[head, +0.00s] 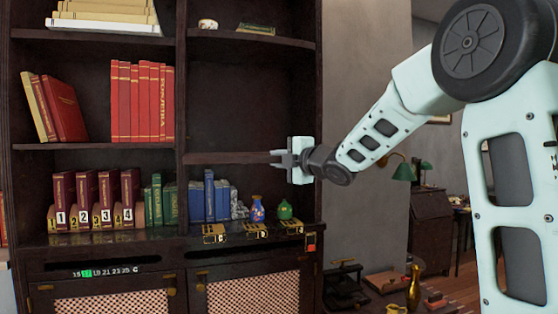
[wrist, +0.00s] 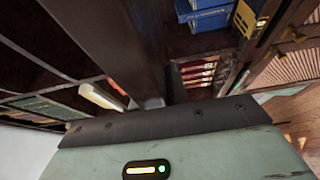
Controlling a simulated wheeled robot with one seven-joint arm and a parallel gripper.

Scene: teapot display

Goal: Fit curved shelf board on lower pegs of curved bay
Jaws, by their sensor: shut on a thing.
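The dark brown shelf board (head: 225,157) lies roughly level across the right bay at mid height, above the blue books. My gripper (head: 277,158) is shut on its right end, at the front of the bay near the right side panel. In the wrist view, a dark board (wrist: 105,40) runs away from the dark edge of my gripper; it looks like the same board. The pegs are too small or hidden to see, so I cannot tell whether the board touches them. The board's curve is also hard to make out.
Blue books (head: 209,198), a blue vase (head: 257,209) and a green vase (head: 285,209) stand below the board. A fixed upper shelf (head: 250,38) is above, with a small bowl (head: 208,24). A dark upright (head: 181,110) divides the bays.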

